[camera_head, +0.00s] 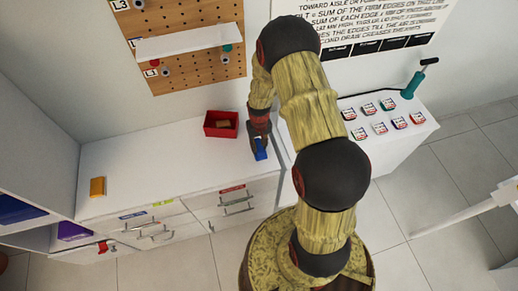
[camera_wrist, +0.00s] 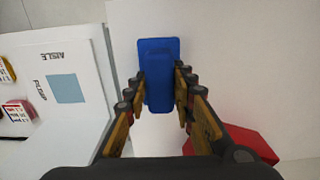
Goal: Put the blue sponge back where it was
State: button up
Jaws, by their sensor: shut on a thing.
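The blue sponge (camera_wrist: 158,52) is between the two fingers of my gripper (camera_wrist: 160,92) in the wrist view. The fingers are shut on its sides. In the head view the sponge (camera_head: 261,149) shows at the end of my gripper (camera_head: 260,138), over the right end of the white counter (camera_head: 150,160). I cannot tell whether the sponge touches the counter.
A red bin (camera_head: 221,124) with a brown item inside stands just left of my gripper. A yellow block (camera_head: 97,187) lies at the counter's left end. A shelf (camera_head: 190,41) hangs on a pegboard behind. A white cabinet (camera_head: 390,135) with several labelled pieces stands right. The counter's middle is clear.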

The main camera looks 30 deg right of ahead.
jog(key=shift+f, duration=1.15)
jog(key=shift+f, duration=0.15)
jog(key=o, duration=1.1)
